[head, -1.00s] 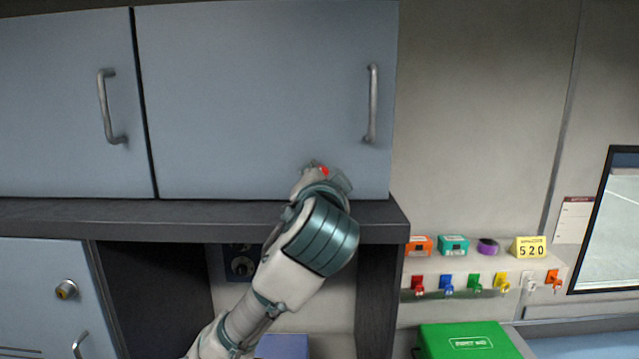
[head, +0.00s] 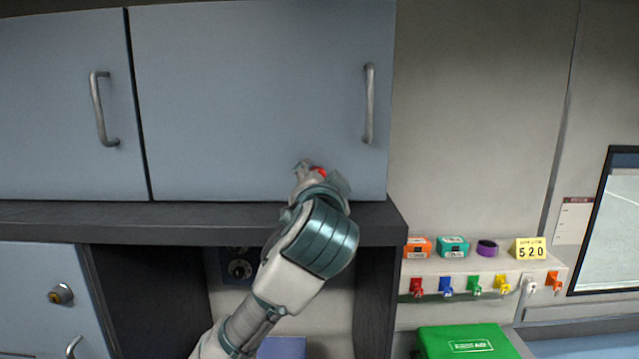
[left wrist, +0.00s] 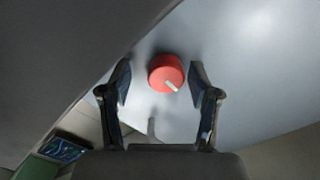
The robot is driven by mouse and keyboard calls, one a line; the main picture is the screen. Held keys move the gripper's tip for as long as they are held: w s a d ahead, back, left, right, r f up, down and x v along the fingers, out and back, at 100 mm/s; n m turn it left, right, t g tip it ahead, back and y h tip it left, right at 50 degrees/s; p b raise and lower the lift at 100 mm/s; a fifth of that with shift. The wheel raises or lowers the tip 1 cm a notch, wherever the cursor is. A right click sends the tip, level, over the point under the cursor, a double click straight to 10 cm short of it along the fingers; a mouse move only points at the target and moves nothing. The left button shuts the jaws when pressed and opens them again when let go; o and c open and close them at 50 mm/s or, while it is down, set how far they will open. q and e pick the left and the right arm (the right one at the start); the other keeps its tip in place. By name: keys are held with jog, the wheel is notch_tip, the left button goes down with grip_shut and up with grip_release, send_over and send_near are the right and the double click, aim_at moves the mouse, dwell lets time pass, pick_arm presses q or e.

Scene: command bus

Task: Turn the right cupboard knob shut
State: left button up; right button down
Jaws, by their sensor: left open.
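The right cupboard (head: 250,90) is a blue-grey door that sits closed, with a vertical metal handle (head: 369,104) near its right edge. Its red round knob (head: 319,171) is low on the door, mostly hidden by my left gripper in the head view. The left wrist view shows the knob (left wrist: 166,74) whole, with a pale slanted mark on its face. My left gripper (left wrist: 161,84) is open, one finger on each side of the knob, with gaps visible on both sides. Whether the fingers reach around it in depth is unclear. My right gripper is in neither view.
A dark shelf ledge (head: 60,222) runs under the doors, close below my left gripper. A left cupboard (head: 60,100) adjoins.

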pick_arm(q)
jog(key=s, duration=1.2)
jog(key=shift+w, duration=0.1)
